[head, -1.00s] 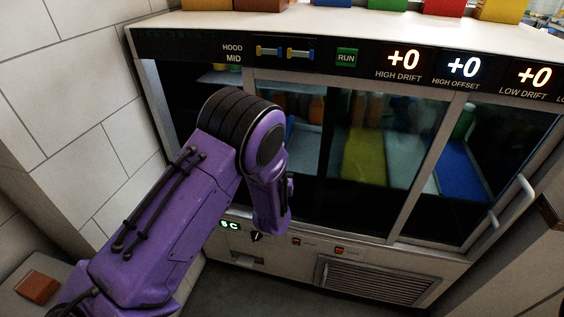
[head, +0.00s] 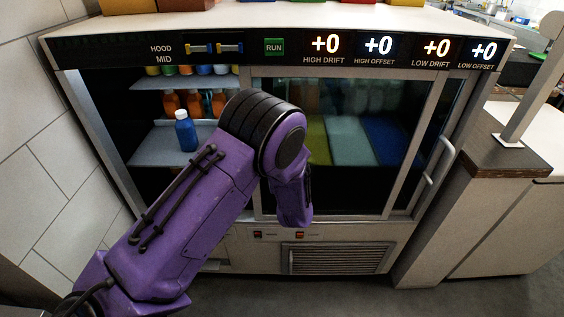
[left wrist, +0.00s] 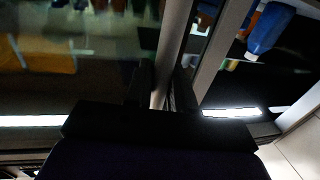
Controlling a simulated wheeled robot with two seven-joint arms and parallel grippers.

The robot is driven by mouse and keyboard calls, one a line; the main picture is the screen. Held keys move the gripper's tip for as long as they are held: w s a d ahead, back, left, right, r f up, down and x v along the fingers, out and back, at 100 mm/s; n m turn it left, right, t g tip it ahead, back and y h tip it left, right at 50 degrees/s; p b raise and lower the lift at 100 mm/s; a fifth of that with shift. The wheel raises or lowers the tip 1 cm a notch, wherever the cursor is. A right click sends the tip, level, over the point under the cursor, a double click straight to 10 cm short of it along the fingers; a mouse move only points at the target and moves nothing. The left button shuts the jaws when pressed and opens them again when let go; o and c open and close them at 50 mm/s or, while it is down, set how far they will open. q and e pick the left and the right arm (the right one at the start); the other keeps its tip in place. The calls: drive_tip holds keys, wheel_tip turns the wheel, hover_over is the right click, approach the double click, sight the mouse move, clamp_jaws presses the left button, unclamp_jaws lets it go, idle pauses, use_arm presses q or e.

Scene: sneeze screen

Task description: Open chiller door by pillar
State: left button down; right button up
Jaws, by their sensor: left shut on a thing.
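The chiller (head: 280,232) stands ahead with a lit panel on top. Its sliding glass door (head: 340,150) sits to the right of a wide opening on the left side, next to the tiled wall. Through the opening, shelves (head: 168,148) show a blue bottle (head: 185,132) and orange bottles. My left arm crosses in front of the opening, and its gripper is hidden behind the arm's end in the head view. In the left wrist view my left gripper (left wrist: 162,92) is shut on the upright door handle (left wrist: 170,55). My right gripper is not in view.
The tiled wall (head: 50,180) stands close on the left. Another handle (head: 428,182) is on the chiller's right side. A counter (head: 500,200) with a slanted post (head: 535,85) stands at the right. Bare floor lies in front.

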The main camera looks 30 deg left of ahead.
use_arm(q)
drive_tip(key=c, duration=1.1)
unclamp_jaws()
drive_tip(key=shift+w+d, duration=0.1)
drive_tip(key=b+v, duration=0.2)
drive_tip(key=v, duration=0.8)
drive_tip(key=shift+s+d, duration=0.15)
drive_tip(key=shift+s, duration=0.05)
